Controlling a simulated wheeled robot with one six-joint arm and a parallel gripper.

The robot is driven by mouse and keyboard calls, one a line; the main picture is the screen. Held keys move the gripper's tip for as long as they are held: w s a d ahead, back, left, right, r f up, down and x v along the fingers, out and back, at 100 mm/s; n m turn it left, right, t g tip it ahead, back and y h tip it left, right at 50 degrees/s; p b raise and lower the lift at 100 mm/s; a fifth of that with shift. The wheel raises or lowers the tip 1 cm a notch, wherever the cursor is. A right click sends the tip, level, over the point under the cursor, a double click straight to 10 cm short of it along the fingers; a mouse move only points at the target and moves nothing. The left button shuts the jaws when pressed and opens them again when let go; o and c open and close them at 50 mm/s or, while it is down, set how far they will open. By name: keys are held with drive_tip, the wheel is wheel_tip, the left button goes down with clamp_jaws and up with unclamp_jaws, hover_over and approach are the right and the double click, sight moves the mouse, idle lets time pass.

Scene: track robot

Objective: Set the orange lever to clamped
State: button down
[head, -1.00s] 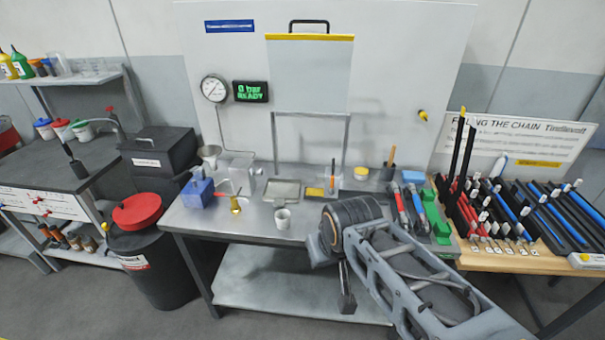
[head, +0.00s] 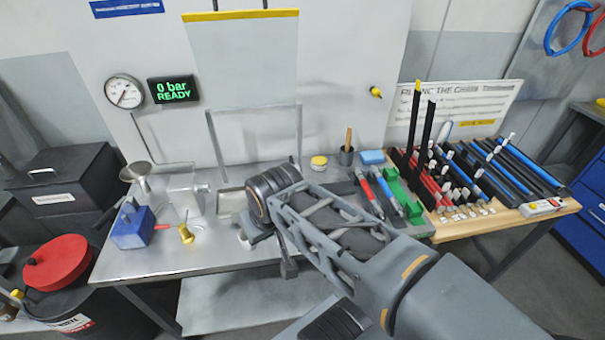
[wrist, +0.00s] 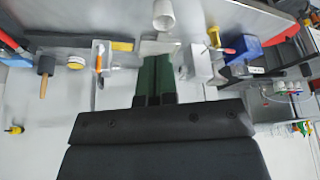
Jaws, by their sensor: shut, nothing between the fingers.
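A small orange-red lever (wrist: 229,51) shows in the wrist view between a blue block (wrist: 244,46) and a pale block (wrist: 199,66). In the head view the blue block (head: 132,228) stands at the left of the steel bench, with the pale block (head: 183,195) behind it to the right. The lever is too small to tell its setting. My gripper (wrist: 157,62) is shut and empty, its green fingers over the bench and apart from the lever. In the head view my arm hides the gripper's fingertips.
A brass piece (head: 186,234) stands near the blue block, and a funnel (head: 135,172) behind it. The display (head: 174,90) reads 0 bar READY. A white cup (wrist: 164,15) shows near the bench edge.

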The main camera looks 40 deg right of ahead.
drive_tip(key=shift+s, duration=0.15)
drive_tip(key=w+d+r+m+g+y, duration=0.15)
drive_tip(key=w+d+m, duration=0.25)
drive_tip(key=w+d, duration=0.6)
drive_tip(key=w+d+f+m+y, duration=0.1)
drive_tip(key=w+d+f, duration=0.1)
drive_tip(key=d, duration=0.7)
drive_tip(key=w+d+f+m+y+b, duration=0.1)
drive_tip(key=d+f+m, duration=0.1)
drive_tip(key=d, duration=0.8)
drive_tip(key=shift+w, duration=0.35)
